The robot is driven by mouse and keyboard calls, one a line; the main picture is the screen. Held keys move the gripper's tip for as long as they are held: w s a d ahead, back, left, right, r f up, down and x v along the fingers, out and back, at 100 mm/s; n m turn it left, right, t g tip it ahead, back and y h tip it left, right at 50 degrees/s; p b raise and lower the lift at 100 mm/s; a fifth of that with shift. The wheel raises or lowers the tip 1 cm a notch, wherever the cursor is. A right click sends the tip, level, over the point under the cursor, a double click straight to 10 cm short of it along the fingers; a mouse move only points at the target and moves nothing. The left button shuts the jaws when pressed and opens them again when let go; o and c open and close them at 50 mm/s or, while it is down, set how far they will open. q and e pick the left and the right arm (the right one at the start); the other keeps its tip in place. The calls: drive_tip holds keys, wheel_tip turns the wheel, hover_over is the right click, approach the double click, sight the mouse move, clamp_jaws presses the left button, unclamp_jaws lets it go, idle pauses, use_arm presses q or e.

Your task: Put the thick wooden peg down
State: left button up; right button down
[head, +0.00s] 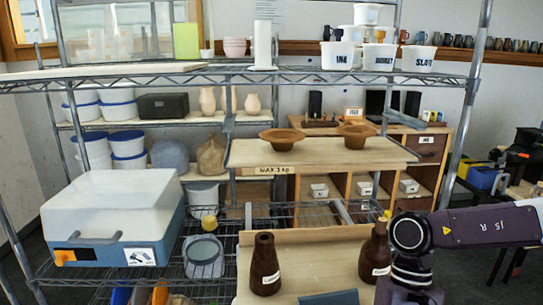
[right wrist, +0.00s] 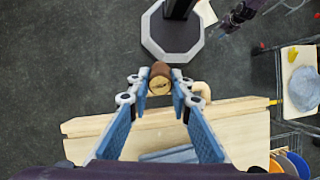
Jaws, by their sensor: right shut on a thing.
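The thick wooden peg (right wrist: 160,76), brown with a pale round end facing the camera, is between the fingertips of my right gripper (right wrist: 160,85) in the right wrist view. The gripper is shut on it. A pale wooden board (right wrist: 235,128) shows below and behind the fingers, with the grey floor beyond its edge. In the head view my right arm comes in from the right, and its wrist is at the lower right; the fingers and the held peg cannot be made out there. My left gripper is not in view.
Two dark brown bottle-shaped pieces (head: 265,265) (head: 374,255) stand on the pale board (head: 320,262) in the head view. A blue-grey flat piece (head: 330,298) lies at its front. A lidded blue box (head: 115,220) is on the left. A shelf (head: 320,153) with two brown bowls is behind.

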drive_tip(key=s+d+r+m+t+y, duration=0.1)
drive_tip(key=d+r+m, duration=0.15)
drive_tip(key=d, duration=0.65)
drive_tip(key=s+d+r+m+y, duration=0.1)
drive_tip(key=s+d+r+m, duration=0.15)
drive_tip(key=d, duration=0.75)
drive_tip(key=shift+s+d+f+m+t+y, duration=0.15)
drive_tip(key=shift+s+f+m, duration=0.25)
drive_tip(key=shift+f, duration=0.35)
drive_tip(key=shift+s+a+f+m+t+y, duration=0.1)
drive_tip(key=shift+s+f+m, duration=0.35)
drive_tip(key=shift+f, duration=0.25)
drive_tip(key=shift+s+d+f+m+t+y, duration=0.15)
drive_tip(key=shift+s+f+m, duration=0.25)
drive_tip(key=shift+f, duration=0.35)
drive_tip(key=shift+a, duration=0.2)
